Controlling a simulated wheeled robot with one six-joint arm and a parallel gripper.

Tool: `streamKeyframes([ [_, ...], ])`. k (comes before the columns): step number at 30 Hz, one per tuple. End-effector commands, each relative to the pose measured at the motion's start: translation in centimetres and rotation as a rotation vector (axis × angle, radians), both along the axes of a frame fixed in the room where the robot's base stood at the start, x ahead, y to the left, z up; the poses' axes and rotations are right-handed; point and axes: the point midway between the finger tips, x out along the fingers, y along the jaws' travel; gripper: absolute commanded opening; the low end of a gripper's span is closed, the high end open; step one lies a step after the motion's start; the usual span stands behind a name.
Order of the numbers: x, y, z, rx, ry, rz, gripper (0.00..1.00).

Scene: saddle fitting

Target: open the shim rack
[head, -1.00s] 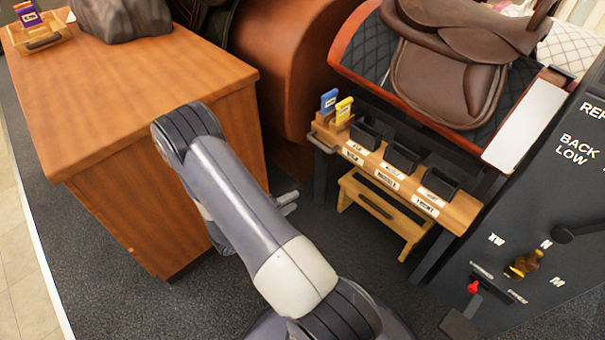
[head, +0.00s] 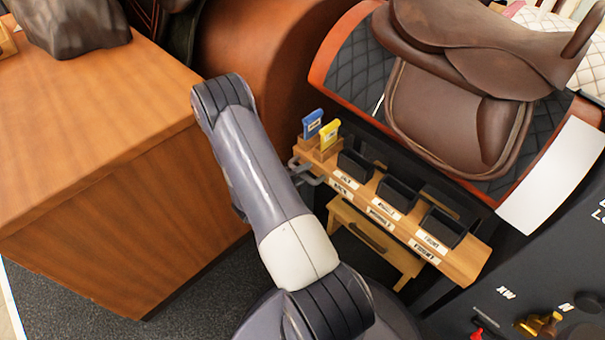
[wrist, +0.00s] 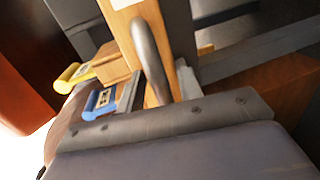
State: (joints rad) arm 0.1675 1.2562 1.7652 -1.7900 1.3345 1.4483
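The shim rack (head: 398,222) is a wooden ledge with black bins and white labels, right of my arm in the head view. A grey metal handle (head: 307,174) is at its left end. In the wrist view the handle (wrist: 150,60) is a curved grey bar against the wooden end, just beyond my gripper (wrist: 175,118). In the head view my arm hides most of the gripper, close to the handle.
A blue tag (head: 312,123) and a yellow tag (head: 330,134) stand in a wooden block at the rack's left end. A wooden step stool (head: 375,243) is below. A wooden cabinet (head: 110,190) is left. A brown saddle (head: 455,110) sits behind; a dark panel (head: 530,290) is right.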

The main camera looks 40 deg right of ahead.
Motion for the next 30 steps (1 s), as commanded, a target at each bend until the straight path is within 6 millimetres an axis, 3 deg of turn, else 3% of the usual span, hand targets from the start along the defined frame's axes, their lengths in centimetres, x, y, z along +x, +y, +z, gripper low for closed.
streamKeyframes([
  [12, 0.0, 0.0, 0.0, 0.000, 0.000, 0.000, 0.00],
  [24, 0.0, 0.2, 0.0, 0.001, 0.000, 0.000, 0.00],
  [30, 0.0, 1.9, -0.2, 0.001, -0.001, 0.003, 0.00],
])
